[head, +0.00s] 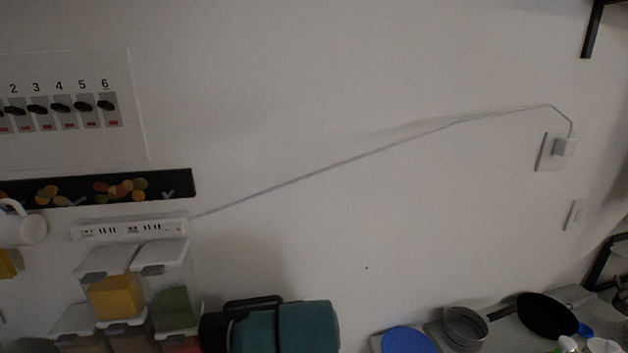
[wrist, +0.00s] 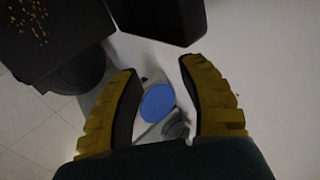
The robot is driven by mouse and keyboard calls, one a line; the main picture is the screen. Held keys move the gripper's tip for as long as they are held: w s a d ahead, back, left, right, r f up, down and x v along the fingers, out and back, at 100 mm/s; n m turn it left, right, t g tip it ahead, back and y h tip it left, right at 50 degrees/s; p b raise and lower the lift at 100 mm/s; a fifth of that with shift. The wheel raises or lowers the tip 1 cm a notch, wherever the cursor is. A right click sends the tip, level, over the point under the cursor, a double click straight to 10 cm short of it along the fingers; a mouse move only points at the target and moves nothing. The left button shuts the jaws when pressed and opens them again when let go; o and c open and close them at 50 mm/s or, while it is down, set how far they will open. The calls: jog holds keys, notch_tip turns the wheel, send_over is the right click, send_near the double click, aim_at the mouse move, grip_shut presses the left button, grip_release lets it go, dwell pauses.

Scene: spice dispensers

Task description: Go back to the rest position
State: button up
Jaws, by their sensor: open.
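My gripper (wrist: 158,68) shows in the wrist view, with its two yellow ribbed fingers spread apart. It is open and nothing is held between them. Beyond the gap lies a round blue thing (wrist: 158,103), well apart from the fingers. In the head view the gripper's fingers are not seen. Spice dispensers stand at the lower left there: one with yellow-orange contents (head: 115,297), one with green contents (head: 175,309), and others cut off by the bottom edge.
A power strip (head: 130,229) sits above the dispensers; its cable crosses the wall to an outlet (head: 550,152). A teal item (head: 290,328) with black parts is right of the dispensers. A blue disc (head: 405,341), pot (head: 465,327) and black pan (head: 547,316) lie lower right.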

jog(key=s+d+r+n+t, duration=0.5)
jog(key=s+d+r+t, duration=0.1)
jog(key=s+d+r, duration=0.15)
jog(key=s+r+n+t, duration=0.8)
jog(key=s+r+n, duration=0.3)
jog(key=r, duration=0.7)
jog(key=s, duration=0.2)
jog(key=shift+s+d+r+t+h, duration=0.25)
jog(key=shift+s+d+t+h, duration=0.05)
jog(key=shift+s+d+h, duration=0.1)
